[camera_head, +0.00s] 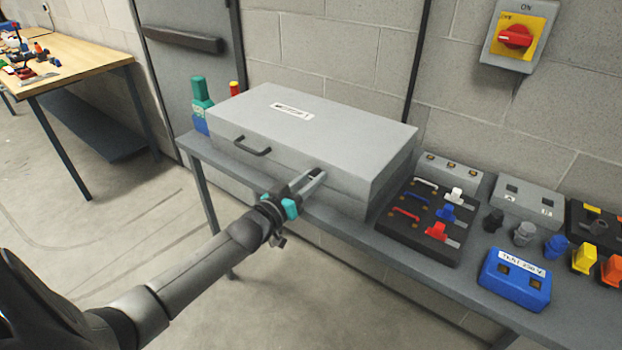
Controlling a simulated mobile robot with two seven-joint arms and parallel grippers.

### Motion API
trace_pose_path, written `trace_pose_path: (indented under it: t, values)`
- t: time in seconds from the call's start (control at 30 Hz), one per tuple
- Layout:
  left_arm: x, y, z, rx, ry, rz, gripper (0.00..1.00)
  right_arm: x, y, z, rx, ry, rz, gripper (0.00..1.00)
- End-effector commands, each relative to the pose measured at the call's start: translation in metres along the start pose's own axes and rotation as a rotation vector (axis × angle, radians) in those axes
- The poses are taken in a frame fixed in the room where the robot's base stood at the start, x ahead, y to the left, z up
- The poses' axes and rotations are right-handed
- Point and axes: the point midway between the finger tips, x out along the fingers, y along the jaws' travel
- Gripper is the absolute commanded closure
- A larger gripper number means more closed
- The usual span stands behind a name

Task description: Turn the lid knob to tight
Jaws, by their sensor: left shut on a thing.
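A grey case with a flat lid (345,128) stands on the grey bench, its lid down. A white label is on its top and a dark handle (252,146) is on its front face. My left gripper (314,178) reaches to the right part of the case's front face. Its fingers are shut on a small part there, which I take to be the lid knob; the fingers hide nearly all of it. How far the knob is turned cannot be seen. My right gripper is not in view.
Green and red-topped bottles (202,100) stand behind the case's left end. Right of it are a black switch board (425,218), a blue box (515,280) and several plugs. A red rotary switch (515,37) is on the wall. The floor in front is clear.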

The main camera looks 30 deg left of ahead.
Motion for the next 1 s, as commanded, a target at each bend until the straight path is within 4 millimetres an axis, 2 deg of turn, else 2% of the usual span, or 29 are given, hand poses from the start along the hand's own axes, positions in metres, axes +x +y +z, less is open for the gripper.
trace_pose_path:
  t: [0.33, 0.53, 1.0]
  values:
    - [0.000, 0.000, 0.000, 0.010, 0.000, 0.000, 1.00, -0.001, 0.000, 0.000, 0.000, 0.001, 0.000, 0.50]
    - [0.000, 0.000, 0.000, 0.072, -0.001, -0.001, 1.00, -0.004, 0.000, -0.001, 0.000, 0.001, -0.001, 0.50]
    - [0.000, 0.001, 0.000, 0.461, -0.002, -0.001, 1.00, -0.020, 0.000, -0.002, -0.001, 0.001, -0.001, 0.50]
